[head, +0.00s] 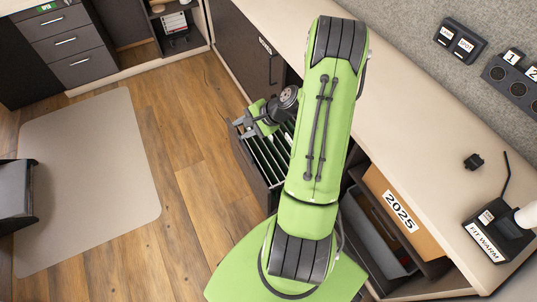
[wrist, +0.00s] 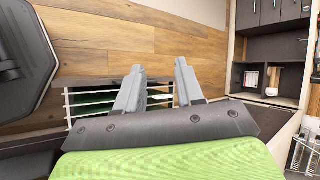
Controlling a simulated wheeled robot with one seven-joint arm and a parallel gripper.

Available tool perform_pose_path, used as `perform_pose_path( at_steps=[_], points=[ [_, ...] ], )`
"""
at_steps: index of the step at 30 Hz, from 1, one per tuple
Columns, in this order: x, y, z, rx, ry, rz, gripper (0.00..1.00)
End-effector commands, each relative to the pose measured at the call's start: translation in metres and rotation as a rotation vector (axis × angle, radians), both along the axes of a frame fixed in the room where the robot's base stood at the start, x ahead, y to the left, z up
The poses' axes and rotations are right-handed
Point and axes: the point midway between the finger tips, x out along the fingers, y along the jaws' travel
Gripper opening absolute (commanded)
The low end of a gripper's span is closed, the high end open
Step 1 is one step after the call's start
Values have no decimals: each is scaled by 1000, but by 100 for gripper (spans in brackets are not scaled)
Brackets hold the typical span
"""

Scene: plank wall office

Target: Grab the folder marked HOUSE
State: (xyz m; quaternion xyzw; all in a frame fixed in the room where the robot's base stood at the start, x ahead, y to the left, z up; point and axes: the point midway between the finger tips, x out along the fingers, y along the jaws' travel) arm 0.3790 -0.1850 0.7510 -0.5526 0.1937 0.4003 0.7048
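An open dark drawer (head: 249,163) under the long counter holds several folders (head: 270,160) with pale edges, partly covered by my arm. No HOUSE label can be read in either view, so I cannot tell which folder bears it. My gripper (head: 240,127) is over the far left part of the drawer. In the wrist view my gripper (wrist: 160,75) has its two grey fingers apart, with nothing between them. The folders (wrist: 90,100) show there behind and left of the fingers, in the drawer. I cannot tell how far above them the fingers are.
The counter (head: 420,130) runs along the right, with a FIT WARM device (head: 490,235) near its edge. A box marked 2025 (head: 400,215) sits in an open compartment below. A beige mat (head: 90,180) lies on the wooden floor. Dark drawers (head: 65,45) stand at upper left.

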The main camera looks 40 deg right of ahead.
Motion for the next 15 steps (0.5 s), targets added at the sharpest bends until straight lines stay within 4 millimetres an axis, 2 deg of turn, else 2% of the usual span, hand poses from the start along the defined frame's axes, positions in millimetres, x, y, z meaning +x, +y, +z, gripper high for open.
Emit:
perform_pose_path(
  at_steps=[1, 3, 7, 9, 12, 15],
  points=[
    [-7, -19, -22, 107, -5, -133, 37],
    [-17, -43, -51, 254, -32, -328, 37],
    [-46, -81, -104, 535, -102, -711, 37],
    [-67, -96, -132, 686, -149, -920, 37],
    [-94, -107, -163, 869, -215, -1171, 37],
    [-112, -111, -183, 984, -262, -1328, 37]
  ],
)
